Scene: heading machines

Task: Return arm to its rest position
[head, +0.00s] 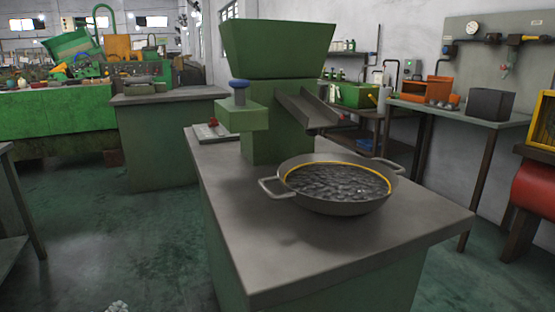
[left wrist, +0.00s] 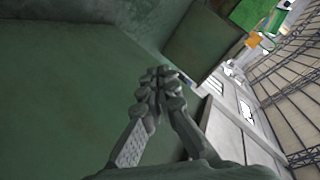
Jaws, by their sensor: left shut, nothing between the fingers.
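My left gripper (left wrist: 160,88) is shut and empty in the left wrist view, its fingertips meeting. Green surfaces fill much of the picture behind it; I cannot tell whether they are near. In the head view only a small grey bit of the left gripper (head: 117,306) shows at the bottom edge, left of the workbench and apart from it. My right gripper is in neither view.
A grey-topped workbench (head: 240,225) carries a green hopper machine (head: 278,48) with a chute (head: 307,110). A two-handled pan (head: 340,204) of small dark parts sits below the chute. Green floor (head: 110,230) lies open to the left. A side table (head: 503,117) stands right.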

